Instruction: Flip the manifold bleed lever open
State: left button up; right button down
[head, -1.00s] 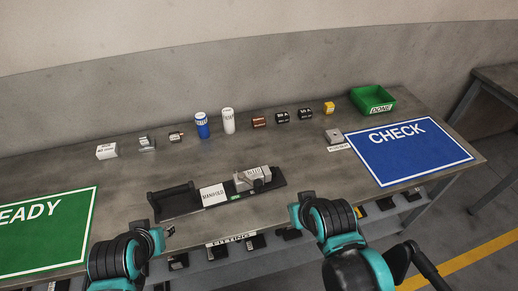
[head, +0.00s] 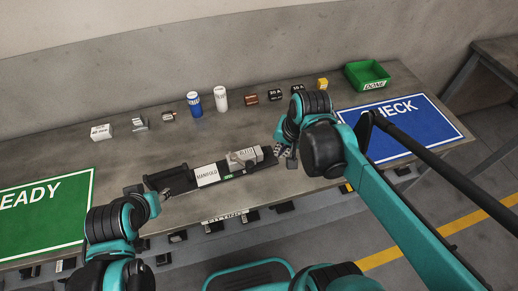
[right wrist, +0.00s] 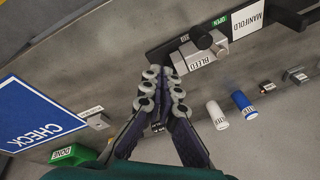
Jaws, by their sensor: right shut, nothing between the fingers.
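The manifold is a dark base plate (head: 178,182) with a black handle at its left end and a white MANIFOLD label. A grey block marked BLEED (right wrist: 201,61) sits on it, with a grey bleed lever (head: 238,160) on top. In the right wrist view the lever (right wrist: 207,41) has a dark round end, and a green OPEN label lies beside it. My right gripper (head: 283,158) is shut and empty, just right of the block; its closed fingertips (right wrist: 162,74) are apart from the lever. My left gripper (head: 160,197) is near the manifold's left end; its finger opening is unclear.
A blue CHECK mat (head: 425,125) lies right, partly behind my right arm, and a green READY mat (head: 45,215) lies left. A green DONE bin (head: 367,76) stands at the back right. Cans and small parts line the back. Bare table lies between them and the manifold.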

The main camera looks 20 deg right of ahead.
aim_at(242, 161)
pick_arm(q)
notch_tip(242, 161, up, 6)
jog(key=p, duration=0.4)
jog(key=shift+p, duration=0.4)
pick_arm(e)
jog(key=w+r+m+g+y, duration=0.1)
jog(key=w+m+g, duration=0.3)
jog(key=w+m, duration=0.3)
jog(key=shift+d+r+y, duration=0.15)
jog(key=shift+d+y, duration=0.15)
jog(key=shift+d, duration=0.1)
pick_arm(q)
notch_tip(242, 161, down, 5)
jog(key=b, duration=0.4)
jog(key=shift+r+b, duration=0.2)
jog(key=shift+b, duration=0.1)
pick_arm(e)
jog(key=s+a+f, duration=0.2)
jog(key=a+f, duration=0.4)
jog(key=f, duration=0.3)
jog(key=shift+f, duration=0.3)
jog(key=shift+s, duration=0.15)
